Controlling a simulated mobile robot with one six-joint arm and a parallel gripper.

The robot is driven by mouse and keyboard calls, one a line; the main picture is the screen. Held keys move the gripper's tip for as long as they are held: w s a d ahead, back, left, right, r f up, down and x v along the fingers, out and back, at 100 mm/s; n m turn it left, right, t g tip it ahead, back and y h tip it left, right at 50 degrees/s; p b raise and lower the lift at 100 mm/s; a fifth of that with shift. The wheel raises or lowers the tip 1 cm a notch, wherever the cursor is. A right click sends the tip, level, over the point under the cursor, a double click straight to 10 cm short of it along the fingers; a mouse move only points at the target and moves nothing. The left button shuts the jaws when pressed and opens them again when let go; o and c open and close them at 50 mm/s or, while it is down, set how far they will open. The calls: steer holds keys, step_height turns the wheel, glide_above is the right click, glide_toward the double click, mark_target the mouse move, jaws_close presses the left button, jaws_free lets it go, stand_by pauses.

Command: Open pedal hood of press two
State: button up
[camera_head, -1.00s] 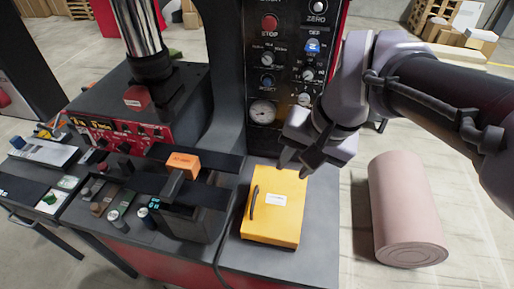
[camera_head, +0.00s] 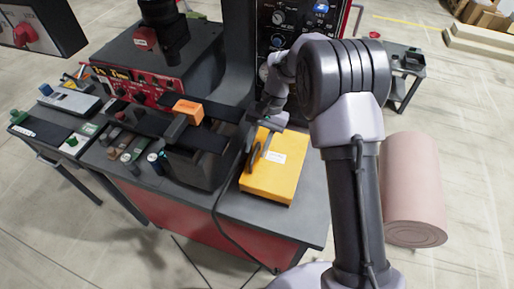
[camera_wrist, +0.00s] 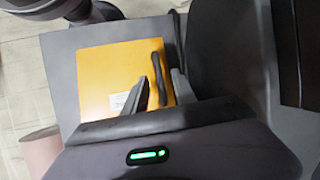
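The pedal hood is a yellow box-like cover (camera_head: 276,175) with a white label and a dark bar handle (camera_head: 253,158) on its left side. It lies flat on the dark machine table and looks closed. In the wrist view the hood (camera_wrist: 110,70) fills the upper middle, with the handle (camera_wrist: 157,78) on its right part. My gripper (camera_head: 259,143) is over the hood at the handle. In the wrist view my gripper's two fingers (camera_wrist: 160,88) stand apart, one on each side of the handle, with gaps visible. Whether they touch it is hard to tell.
An orange block (camera_head: 188,110) sits on a black fixture left of the hood. The press column with its control panel (camera_head: 285,22) rises behind. A pink cylinder (camera_head: 413,190) stands on the floor at right. A dark cable (camera_head: 220,205) hangs over the table's front edge.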

jaws_close()
stand_by(1.4)
